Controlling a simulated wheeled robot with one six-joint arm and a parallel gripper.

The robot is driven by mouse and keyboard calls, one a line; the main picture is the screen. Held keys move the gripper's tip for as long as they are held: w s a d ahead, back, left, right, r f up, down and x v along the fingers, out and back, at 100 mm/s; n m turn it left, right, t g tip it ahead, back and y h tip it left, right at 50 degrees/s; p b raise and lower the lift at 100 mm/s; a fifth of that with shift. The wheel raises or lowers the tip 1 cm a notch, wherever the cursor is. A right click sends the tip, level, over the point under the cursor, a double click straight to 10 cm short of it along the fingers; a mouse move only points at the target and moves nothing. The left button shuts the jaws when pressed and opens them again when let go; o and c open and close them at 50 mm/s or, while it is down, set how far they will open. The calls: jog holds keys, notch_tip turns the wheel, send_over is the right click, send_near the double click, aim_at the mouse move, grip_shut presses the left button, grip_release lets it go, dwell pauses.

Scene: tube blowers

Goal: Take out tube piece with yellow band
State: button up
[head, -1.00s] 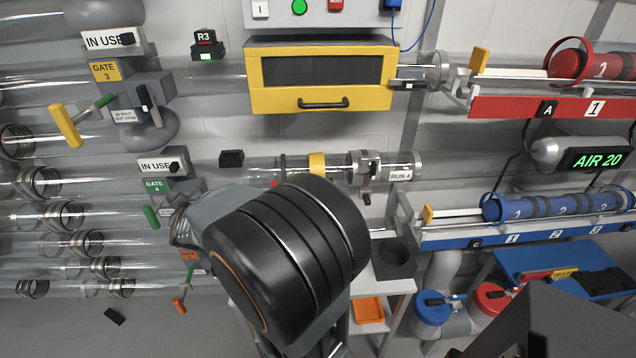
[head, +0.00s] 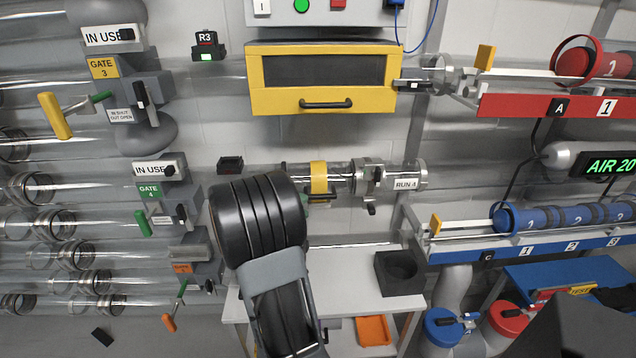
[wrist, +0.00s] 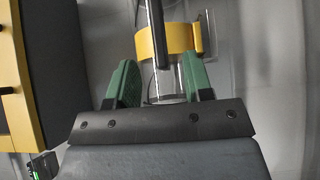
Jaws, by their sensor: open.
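The clear tube piece with the yellow band (head: 318,177) lies level in the run at the centre of the head view, beside the metal coupling near the RUN 4 label. In the wrist view the yellow band (wrist: 168,42) is just beyond my gripper (wrist: 158,80). My gripper's green fingers are apart. Clear tube shows between and beyond them, and a dark bar crosses in front of the band. I see no finger touching the band.
A yellow-framed box (head: 322,77) with a handle is above the run. The coupling (head: 375,178) adjoins on the right. A dark holder (head: 400,272) stands on the white bench (head: 345,303) below. Gate valves (head: 165,192) are on the left.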

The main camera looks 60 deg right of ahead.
aim_at(314, 198)
jog(key=shift+b+x, duration=0.6)
jog(key=shift+x, duration=2.95)
grip_shut()
jog(key=shift+r, duration=0.1)
